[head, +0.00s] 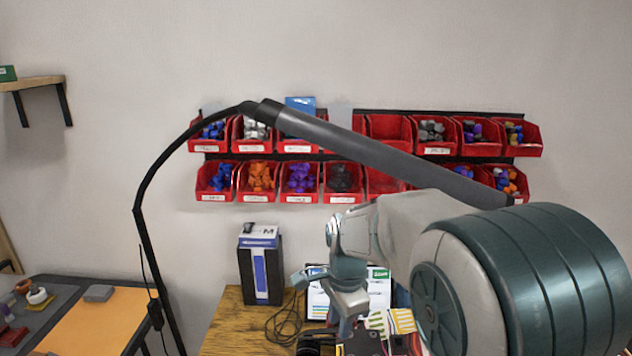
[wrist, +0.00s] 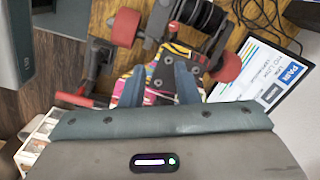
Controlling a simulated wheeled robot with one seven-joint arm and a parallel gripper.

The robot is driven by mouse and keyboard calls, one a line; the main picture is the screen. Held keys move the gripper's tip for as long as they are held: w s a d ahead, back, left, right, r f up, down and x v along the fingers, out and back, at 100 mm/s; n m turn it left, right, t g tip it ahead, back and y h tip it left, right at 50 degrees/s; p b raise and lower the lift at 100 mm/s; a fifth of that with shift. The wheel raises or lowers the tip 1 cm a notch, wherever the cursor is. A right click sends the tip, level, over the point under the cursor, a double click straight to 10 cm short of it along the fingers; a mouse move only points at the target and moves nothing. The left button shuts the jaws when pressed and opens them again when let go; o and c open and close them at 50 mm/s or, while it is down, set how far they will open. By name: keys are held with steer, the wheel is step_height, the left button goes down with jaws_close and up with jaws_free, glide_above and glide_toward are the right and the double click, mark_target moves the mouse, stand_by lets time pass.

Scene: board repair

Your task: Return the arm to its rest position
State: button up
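My gripper (wrist: 160,72) shows in the wrist view with its two blue-grey fingers apart. Nothing is visibly clamped between them. Beyond the fingers lies a skateboard with a colourful deck (wrist: 172,54), dark trucks and red wheels (wrist: 125,27). The fingers overlap the deck in this view; I cannot tell whether they touch it. In the head view my arm (head: 530,280) fills the lower right and reaches down over the workbench. My fingertips cannot be made out there.
A lamp with a long dark arm (head: 370,150) crosses in front of red wall bins (head: 258,195). An orange-topped table (head: 95,325) stands left.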

steer(key=s+d+r+n+t, duration=0.1)
steer(key=s+d+r+n, duration=0.1)
steer(key=s+d+n, duration=0.3)
steer(key=s+d+r+n+t, duration=0.2)
steer(key=s+d+n, duration=0.3)
steer(key=s+n, duration=0.3)
steer(key=s, duration=0.4)
steer(key=shift+s+h, duration=0.3)
steer(key=shift+s, duration=0.05)
steer(key=shift+d, duration=0.1)
